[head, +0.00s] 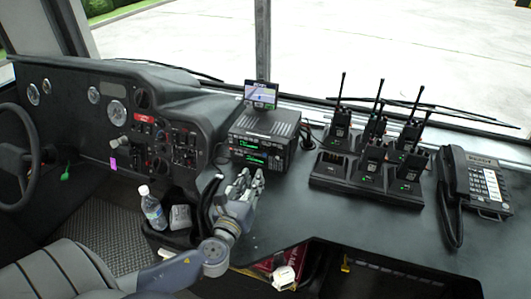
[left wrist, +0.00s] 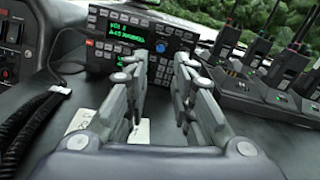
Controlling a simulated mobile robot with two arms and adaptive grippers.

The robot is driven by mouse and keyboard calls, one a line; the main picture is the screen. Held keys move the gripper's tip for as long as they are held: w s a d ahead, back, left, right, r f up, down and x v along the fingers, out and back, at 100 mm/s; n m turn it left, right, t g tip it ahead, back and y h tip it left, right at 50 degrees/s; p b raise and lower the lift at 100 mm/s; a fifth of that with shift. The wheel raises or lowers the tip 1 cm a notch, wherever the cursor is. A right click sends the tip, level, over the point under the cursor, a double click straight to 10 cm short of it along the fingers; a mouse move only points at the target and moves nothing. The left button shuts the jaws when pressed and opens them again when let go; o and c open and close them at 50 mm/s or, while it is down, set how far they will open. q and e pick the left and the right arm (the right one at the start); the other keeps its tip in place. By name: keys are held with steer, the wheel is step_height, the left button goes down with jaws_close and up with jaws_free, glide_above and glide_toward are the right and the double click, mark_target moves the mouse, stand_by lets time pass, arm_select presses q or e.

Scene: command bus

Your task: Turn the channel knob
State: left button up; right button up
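The radio (head: 266,137) is a dark box with green displays on the dashboard shelf. I cannot tell which control is the channel knob. My left gripper (head: 250,174) is in front of the radio and just below it. In the left wrist view my left gripper (left wrist: 160,72) is open and empty, its fingers apart and pointing at the radio front. My right gripper is not in view.
A small screen (head: 261,94) stands on the radio. A charger rack (head: 335,187) with several handheld radios is to the right, then a desk phone (head: 481,184). A black coiled cord (left wrist: 35,115) lies left of the gripper. A bottle (head: 152,208) stands lower left.

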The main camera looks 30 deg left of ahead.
mark_target(264, 154)
arm_select(q)
steer(key=shift+w+a+r, duration=0.1)
steer(key=shift+w+r, duration=0.1)
steer(key=shift+w, duration=0.15)
steer(key=x, duration=0.4)
steer(key=shift+r+p, duration=0.1)
steer(key=shift+p, duration=0.25)
steer(key=x, duration=0.2)
steer(key=shift+w+a, duration=0.1)
steer(key=shift+w, duration=0.2)
steer(key=shift+x, duration=1.05)
steer(key=c, duration=0.4)
jaws_close()
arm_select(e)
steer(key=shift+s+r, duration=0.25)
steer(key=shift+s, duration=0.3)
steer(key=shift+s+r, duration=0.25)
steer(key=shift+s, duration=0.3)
